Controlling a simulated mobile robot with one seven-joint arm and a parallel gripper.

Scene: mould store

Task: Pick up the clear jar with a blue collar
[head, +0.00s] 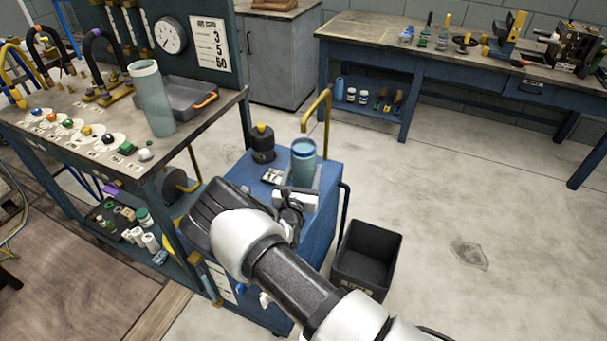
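A clear bluish jar with a blue collar (303,158) is at the blue cart, its top rim towards me. My gripper (300,184) is at the jar's lower part, with a finger seen close at its right side. The gripper's body and fingers hide the jar's base. I cannot tell whether the fingers press on the jar or only stand around it, or whether the jar rests on the cart top.
The blue cart (240,171) also carries a black bottle with a yellow cap (262,142) and a small white-and-black item (272,176). A yellow bent pipe (318,112) rises behind the jar. A black bin (366,255) stands right of the cart. Floor further right is clear.

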